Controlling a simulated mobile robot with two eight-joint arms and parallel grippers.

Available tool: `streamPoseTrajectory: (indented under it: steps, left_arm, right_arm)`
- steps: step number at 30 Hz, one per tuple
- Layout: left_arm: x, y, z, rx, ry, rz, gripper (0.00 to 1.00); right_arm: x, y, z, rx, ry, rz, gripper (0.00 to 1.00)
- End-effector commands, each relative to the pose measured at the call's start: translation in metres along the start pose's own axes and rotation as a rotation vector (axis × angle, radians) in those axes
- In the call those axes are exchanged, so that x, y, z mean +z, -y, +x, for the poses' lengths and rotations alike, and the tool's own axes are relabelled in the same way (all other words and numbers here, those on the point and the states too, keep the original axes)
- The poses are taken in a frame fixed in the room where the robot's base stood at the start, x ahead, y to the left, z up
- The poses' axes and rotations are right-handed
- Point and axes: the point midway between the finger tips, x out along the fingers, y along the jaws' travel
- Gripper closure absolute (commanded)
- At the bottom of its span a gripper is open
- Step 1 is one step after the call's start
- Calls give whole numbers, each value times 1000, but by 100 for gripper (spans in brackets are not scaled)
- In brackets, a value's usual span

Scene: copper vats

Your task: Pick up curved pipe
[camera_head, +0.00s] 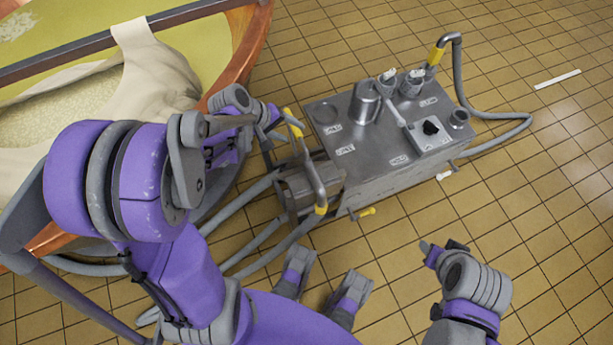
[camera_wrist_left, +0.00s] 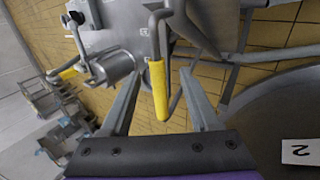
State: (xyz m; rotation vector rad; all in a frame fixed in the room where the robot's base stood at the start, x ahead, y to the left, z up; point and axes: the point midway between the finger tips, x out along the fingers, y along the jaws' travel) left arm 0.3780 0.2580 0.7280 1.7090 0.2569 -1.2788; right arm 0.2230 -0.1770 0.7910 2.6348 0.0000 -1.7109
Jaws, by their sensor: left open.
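The curved pipe (camera_head: 309,172) is a grey bent tube with yellow sections, at the left end of the metal machine. In the left wrist view, the curved pipe (camera_wrist_left: 158,90) has its yellow section between my open left fingers (camera_wrist_left: 162,76), with a gap to each finger. In the head view my left gripper (camera_head: 276,123) is beside the pipe's upper yellow end, its fingers partly hidden by my arm. My right gripper (camera_head: 444,250) is low at the right, away from the pipe; its finger opening is unclear.
The metal machine (camera_head: 375,165) carries cylinders and a black knob. Another yellow-marked pipe (camera_head: 437,55) joins a grey hose at its far right corner. A copper vat (camera_head: 245,45) with draped cloth stands at left.

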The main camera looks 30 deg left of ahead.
Motion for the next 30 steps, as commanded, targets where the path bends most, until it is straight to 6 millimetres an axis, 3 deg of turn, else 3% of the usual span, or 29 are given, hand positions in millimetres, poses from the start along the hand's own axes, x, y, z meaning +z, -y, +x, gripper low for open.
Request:
streamPoseTrajectory:
  steps: [6, 14, 25, 30]
  left_arm:
    - [2, -2, 36, 0, 2, 1, 38]
    - [1, -3, 40, 0, 0, 0, 38]
    - [1, -3, 40, 0, 0, 0, 100]
    - [1, -3, 40, 0, 0, 0, 100]
  right_arm:
    - [4, 0, 10, 0, 4, 0, 50]
    - [4, 0, 10, 0, 4, 0, 50]
    - [4, 0, 10, 0, 4, 0, 50]
    - [4, 0, 10, 0, 4, 0, 50]
